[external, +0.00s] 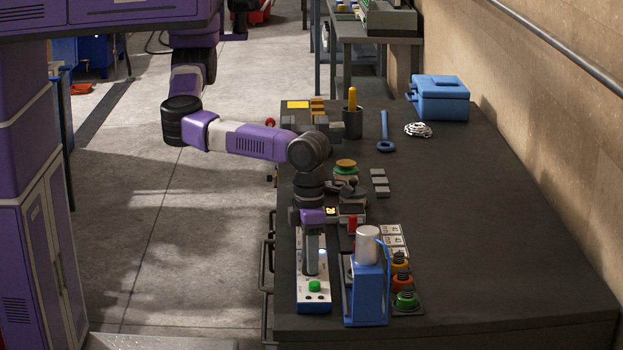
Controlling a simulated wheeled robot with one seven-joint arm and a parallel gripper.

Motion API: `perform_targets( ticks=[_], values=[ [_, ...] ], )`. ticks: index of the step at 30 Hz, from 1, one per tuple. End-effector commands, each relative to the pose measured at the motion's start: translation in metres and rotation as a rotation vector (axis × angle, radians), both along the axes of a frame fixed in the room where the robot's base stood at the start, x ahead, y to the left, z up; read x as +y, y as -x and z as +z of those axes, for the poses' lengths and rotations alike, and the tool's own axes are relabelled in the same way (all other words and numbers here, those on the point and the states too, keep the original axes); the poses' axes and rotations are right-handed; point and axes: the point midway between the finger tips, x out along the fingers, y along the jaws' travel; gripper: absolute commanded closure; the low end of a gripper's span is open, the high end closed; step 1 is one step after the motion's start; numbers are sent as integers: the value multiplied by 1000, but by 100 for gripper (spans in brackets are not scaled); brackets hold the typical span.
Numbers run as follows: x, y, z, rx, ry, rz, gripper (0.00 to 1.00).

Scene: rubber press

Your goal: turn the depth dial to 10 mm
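A white and blue control box (316,300) stands at the front left of the bench, with a green button (314,286) and small dark marks on its top face. My gripper (311,272) hangs down over the middle of this box, behind the green button. Its fingers overlap the panel, and whether they touch it cannot be told. I cannot make out the depth dial or its setting; my gripper covers part of the panel. Whether the fingers are open or shut is too small to tell.
A blue press (367,294) with a grey cylinder stands just right of the control box. Green and orange spring-like pieces (404,300) stand beside it. A yellow-topped button (346,164), a dark cup (352,124) and a blue toolbox (439,100) are farther back. The bench's right side is clear.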

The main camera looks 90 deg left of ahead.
Motion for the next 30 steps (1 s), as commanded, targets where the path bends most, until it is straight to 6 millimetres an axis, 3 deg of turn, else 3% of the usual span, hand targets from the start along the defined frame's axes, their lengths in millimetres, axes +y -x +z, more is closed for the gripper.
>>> perform_targets(
  ticks=[1, 3, 17, 30],
  values=[
    [0, 0, 0, 0, 0, 0, 88],
    [0, 0, 0, 0, -1, 0, 100],
    [0, 0, 2, 1, -1, -94, 100],
    [-1, -1, 3, 1, 0, -471, 100]
  ],
)
